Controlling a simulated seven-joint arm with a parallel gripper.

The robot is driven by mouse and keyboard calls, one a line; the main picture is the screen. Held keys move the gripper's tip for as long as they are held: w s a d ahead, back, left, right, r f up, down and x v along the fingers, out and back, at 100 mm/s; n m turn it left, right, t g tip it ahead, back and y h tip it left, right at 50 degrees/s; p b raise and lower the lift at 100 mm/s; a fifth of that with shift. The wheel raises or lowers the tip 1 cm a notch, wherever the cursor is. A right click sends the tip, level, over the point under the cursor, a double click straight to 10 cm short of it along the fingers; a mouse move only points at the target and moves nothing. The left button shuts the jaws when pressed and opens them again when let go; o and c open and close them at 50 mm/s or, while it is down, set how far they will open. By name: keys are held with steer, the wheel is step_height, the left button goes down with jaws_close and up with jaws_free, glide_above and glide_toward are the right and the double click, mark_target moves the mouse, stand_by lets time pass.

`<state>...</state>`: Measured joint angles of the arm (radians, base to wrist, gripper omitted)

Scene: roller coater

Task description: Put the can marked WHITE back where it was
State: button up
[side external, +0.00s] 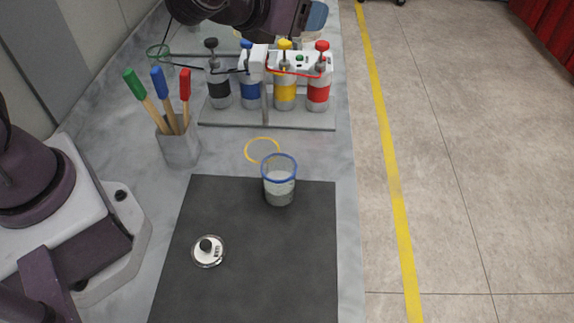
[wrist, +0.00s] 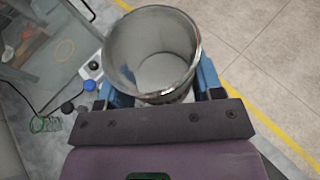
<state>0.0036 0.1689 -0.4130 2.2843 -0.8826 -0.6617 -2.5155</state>
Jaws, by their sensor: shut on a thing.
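My gripper (wrist: 153,82) is shut on an open metal can (wrist: 118,48), its blue fingers on either side of it. I look down into the can; its inside is grey and pale at the bottom. No marking on it can be read. In the side external view my gripper (side external: 314,18) is at the top edge, beyond the rack, and the can is mostly hidden or out of frame.
A rack (side external: 265,126) holds cans with black, blue, yellow and red bands. A blue-rimmed cup (side external: 279,190) with pale contents stands on the mat. A yellow ring (side external: 262,150) lies behind it. A holder (side external: 180,148) with three coloured-handled tools stands left. A green ring (side external: 158,51) is at the back left.

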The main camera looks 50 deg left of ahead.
steer(key=s+d+f+m+g+h, duration=0.3)
steer(key=s+d+f+m+h, duration=0.1)
steer(key=f, duration=0.4)
steer(key=s+d+f+m+g+h, duration=0.2)
steer(key=s+d+f+m+h, duration=0.3)
steer(key=f, duration=0.3)
steer(key=s+d+f+m+g+h, duration=0.3)
steer(key=s+d+f+m+h, duration=0.1)
steer(key=s+d+f+m, duration=0.1)
steer(key=shift+s+d+f+m+g+h, duration=0.15)
steer(key=shift+s+d+f, duration=0.15)
steer(key=shift+f, duration=0.25)
steer(key=shift+s+d+f+m+g+h, duration=0.1)
steer(key=shift+s+d+f, duration=0.15)
steer(key=shift+s+f, duration=0.3)
steer(key=shift+s+d+f+m+g+h, duration=0.15)
steer(key=shift+s+d+f, duration=0.1)
steer(key=shift+f, duration=2.35)
steer(key=o, duration=1)
steer(key=shift+f, duration=0.1)
